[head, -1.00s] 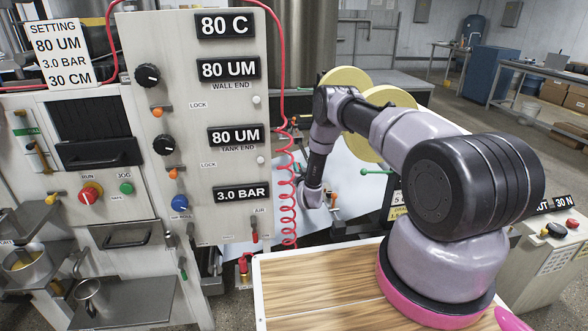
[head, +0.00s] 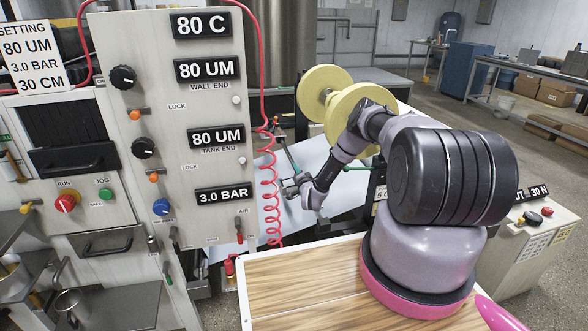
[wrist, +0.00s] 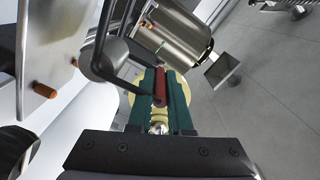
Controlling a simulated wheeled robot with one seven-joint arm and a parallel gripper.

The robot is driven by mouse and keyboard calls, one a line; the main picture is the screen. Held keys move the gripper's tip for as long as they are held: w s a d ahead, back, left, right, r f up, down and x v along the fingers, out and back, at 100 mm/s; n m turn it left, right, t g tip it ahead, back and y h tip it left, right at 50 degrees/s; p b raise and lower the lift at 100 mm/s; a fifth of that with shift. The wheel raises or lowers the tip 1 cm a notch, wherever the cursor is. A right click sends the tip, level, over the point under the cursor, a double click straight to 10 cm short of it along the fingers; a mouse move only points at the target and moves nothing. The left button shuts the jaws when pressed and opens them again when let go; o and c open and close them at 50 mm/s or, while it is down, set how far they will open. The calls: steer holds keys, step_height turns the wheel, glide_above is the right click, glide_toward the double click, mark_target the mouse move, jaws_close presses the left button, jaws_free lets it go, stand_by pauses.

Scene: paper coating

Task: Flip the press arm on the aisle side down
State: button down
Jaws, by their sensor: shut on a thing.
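My gripper (wrist: 161,88) shows in the wrist view as two teal fingers, shut on a red handle (wrist: 160,86) that lies between them. A dark bent bar (wrist: 118,72) runs beside the fingers from a grey round hub. I cannot tell how it joins the red handle. In the head view my gripper (head: 288,187) is small and sits low over the white sheet, left of the pale yellow rolls. A thin dark lever (head: 291,157) slants up from near it. The red handle cannot be made out there. A green-tipped lever (head: 353,168) sits right of my wrist.
The control panel (head: 180,120) and a coiled red hose (head: 269,200) stand close left of my gripper. The pale yellow rolls (head: 350,108) are behind my forearm. A metal cylinder (wrist: 180,45) and a plate with an orange knob (wrist: 44,90) flank the fingers. Open floor lies right.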

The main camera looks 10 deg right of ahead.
steer(key=shift+d+f+m, duration=0.2)
steer(key=shift+f+m, duration=0.05)
steer(key=shift+m, duration=0.05)
stand_by(0.4)
steer(key=c, duration=0.8)
jaws_free()
steer(key=shift+c, duration=0.2)
steer(key=s, duration=1)
steer(key=shift+s, duration=0.4)
